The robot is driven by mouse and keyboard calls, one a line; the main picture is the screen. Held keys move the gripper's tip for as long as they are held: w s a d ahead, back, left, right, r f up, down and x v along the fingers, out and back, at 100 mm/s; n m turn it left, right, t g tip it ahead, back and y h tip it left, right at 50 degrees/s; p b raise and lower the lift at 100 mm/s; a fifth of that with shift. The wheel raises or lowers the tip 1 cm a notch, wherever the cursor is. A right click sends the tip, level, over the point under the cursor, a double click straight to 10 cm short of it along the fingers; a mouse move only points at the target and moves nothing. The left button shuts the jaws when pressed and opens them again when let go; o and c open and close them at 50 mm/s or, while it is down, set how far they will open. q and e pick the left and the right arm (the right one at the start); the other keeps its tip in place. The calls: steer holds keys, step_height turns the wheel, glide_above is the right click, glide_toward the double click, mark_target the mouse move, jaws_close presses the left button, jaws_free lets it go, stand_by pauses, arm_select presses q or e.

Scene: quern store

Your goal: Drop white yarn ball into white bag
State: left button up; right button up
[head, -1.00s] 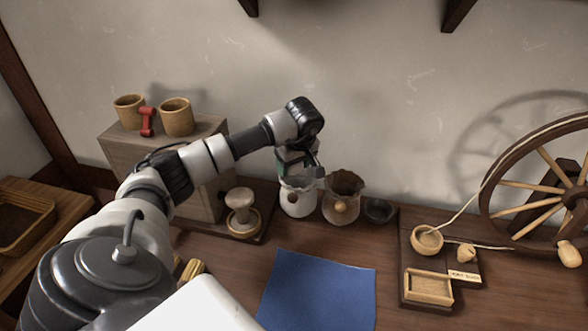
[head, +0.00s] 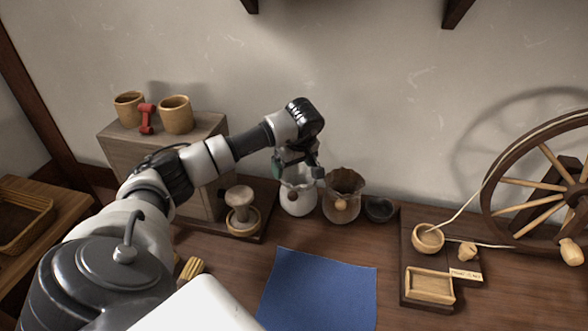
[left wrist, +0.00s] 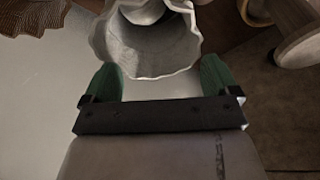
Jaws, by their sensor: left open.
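The white bag (head: 298,201) stands upright with a ruffled, open mouth on the bench by the wall, with a round brown tag on its front. My left gripper (head: 297,168) is open just above its mouth. In the left wrist view the green fingers (left wrist: 160,80) are apart with nothing between them, and the bag (left wrist: 150,55) opens toward the camera. A pale rounded shape (left wrist: 143,11) shows inside the bag; I cannot tell for sure whether it is the white yarn ball. My right gripper is not in view.
A brown bag (head: 343,198) and a dark bowl (head: 380,208) stand right of the white bag. A wooden stand with a pale knob (head: 240,205) is left of it. A blue cloth (head: 318,290) lies in front. The spinning wheel (head: 545,185) is at right.

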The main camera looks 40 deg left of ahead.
arm_select(q)
steer(key=v, duration=1)
steer(key=shift+r+p, duration=0.3)
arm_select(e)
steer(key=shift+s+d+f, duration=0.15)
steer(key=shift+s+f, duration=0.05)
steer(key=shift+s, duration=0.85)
arm_select(q)
steer(key=shift+d, duration=0.15)
